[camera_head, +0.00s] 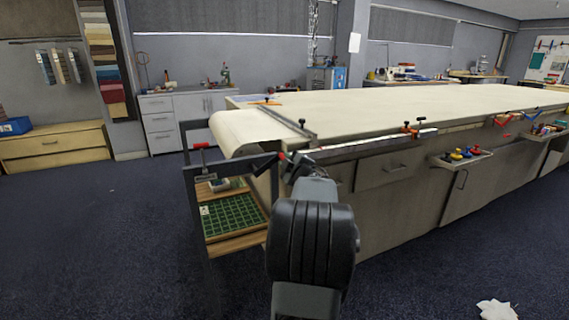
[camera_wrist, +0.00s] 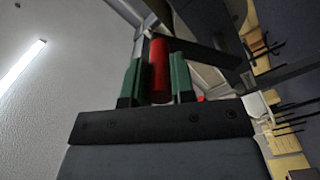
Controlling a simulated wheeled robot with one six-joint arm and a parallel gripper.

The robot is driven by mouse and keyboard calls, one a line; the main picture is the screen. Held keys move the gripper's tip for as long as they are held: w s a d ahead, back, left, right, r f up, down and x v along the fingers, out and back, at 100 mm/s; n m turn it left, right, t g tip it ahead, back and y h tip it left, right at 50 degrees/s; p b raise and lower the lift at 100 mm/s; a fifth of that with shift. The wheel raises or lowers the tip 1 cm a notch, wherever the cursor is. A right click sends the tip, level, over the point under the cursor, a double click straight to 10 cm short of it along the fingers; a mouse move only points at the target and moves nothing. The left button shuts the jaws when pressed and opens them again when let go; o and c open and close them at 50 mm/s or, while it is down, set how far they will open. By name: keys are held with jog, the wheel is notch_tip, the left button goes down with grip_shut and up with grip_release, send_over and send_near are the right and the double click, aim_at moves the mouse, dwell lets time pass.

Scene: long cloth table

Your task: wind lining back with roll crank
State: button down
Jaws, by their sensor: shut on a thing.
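The cream lining (camera_head: 245,128) hangs over a roll at the near left end of the long table and runs flat along the tabletop. A dark frame (camera_head: 188,190) carries the roll. The roll crank (camera_head: 264,163) is a black arm on the frame's right side, with a red handle (camera_wrist: 159,62). My gripper (camera_wrist: 157,78) is shut on this red handle, with a green finger pad on each side. In the head view my gripper (camera_head: 291,163) is at the crank's right end, partly hidden by my arm.
A second red handle (camera_head: 201,146) stands on the frame's left side. Below the roll is a shelf with a green gridded mat (camera_head: 233,215). A metal bar (camera_head: 290,125) crosses the cloth. Orange-handled clamps (camera_head: 411,130) sit on the table's edge. A white scrap (camera_head: 497,310) lies on the floor.

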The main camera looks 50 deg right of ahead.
jog(key=shift+r, duration=0.2)
jog(key=c, duration=1)
grip_release()
jog(key=shift+f, duration=0.1)
